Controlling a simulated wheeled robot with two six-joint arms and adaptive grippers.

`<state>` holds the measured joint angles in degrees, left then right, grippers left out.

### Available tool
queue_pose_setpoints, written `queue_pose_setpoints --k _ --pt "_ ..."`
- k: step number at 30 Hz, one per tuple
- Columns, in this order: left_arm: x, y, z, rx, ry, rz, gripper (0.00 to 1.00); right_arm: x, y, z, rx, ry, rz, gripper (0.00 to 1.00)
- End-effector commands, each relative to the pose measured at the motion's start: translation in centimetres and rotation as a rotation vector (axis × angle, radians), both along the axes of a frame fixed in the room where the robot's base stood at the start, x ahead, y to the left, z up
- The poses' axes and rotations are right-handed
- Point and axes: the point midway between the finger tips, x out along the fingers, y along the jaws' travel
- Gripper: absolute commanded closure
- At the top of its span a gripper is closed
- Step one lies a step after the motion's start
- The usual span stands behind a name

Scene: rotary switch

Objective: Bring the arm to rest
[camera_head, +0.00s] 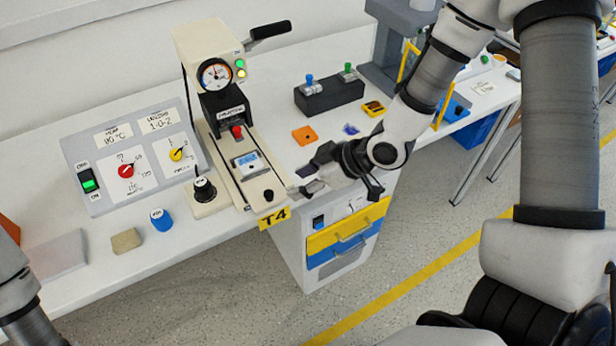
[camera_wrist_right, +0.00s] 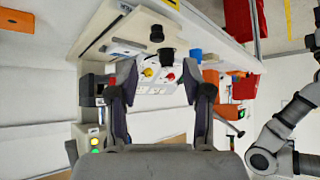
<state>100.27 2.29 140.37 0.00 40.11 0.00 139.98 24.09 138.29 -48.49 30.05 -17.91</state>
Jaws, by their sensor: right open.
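The light grey control panel (camera_head: 103,201) lies at the left of the bench with a red rotary knob (camera_head: 126,171), a yellow rotary knob (camera_head: 176,155) and a green-lit rocker switch (camera_head: 88,181). My right gripper (camera_head: 306,182) is open and empty in front of the press base, above the bench's front edge and apart from the knobs. In the right wrist view its two fingers (camera_wrist_right: 162,75) are spread, with the yellow knob (camera_wrist_right: 148,72) and red knob (camera_wrist_right: 170,77) seen between them. Part of my left arm shows at the lower left; its gripper is out of view.
The press (camera_head: 212,60) with gauge and lever stands right of the panel. A black knob (camera_head: 204,188), blue cap (camera_head: 161,219) and tan block (camera_head: 126,241) are near the front edge. A black block (camera_head: 330,97) and orange piece (camera_head: 304,135) lie right. Floor ahead is clear.

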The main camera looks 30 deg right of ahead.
Motion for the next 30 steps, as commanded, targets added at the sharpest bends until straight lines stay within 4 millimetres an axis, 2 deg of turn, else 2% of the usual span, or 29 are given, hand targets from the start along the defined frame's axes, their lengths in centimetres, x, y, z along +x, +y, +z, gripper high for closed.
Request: queue_pose_setpoints --k 1,6,20,22,23,26,30 --pt "0.0 0.0 0.0 0.000 0.000 0.000 0.16 -0.2 -0.5 0.7 0.004 -0.003 -0.006 0.51" --pt "0.0 0.0 0.0 0.000 0.000 0.000 0.16 -1.1 -1.0 1.5 0.001 0.001 0.001 0.51" --pt "0.0 0.0 0.0 0.000 0.000 0.000 0.16 -1.1 -1.1 1.5 0.000 0.001 0.002 0.51" --pt "0.0 0.0 0.0 0.000 0.000 0.000 0.16 -1.4 -1.1 0.9 -0.001 0.017 0.002 0.51" --pt "0.0 0.0 0.0 0.000 0.000 0.000 0.16 -1.7 -1.0 0.2 -0.004 0.034 0.004 0.51" --pt "0.0 0.0 0.0 0.000 0.000 0.000 0.16 -4.1 -0.7 -3.8 -0.039 0.141 0.035 0.51" --pt "0.0 0.0 0.0 0.000 0.000 0.000 0.16 -10.6 -0.3 -12.0 -0.127 0.398 0.043 0.51"
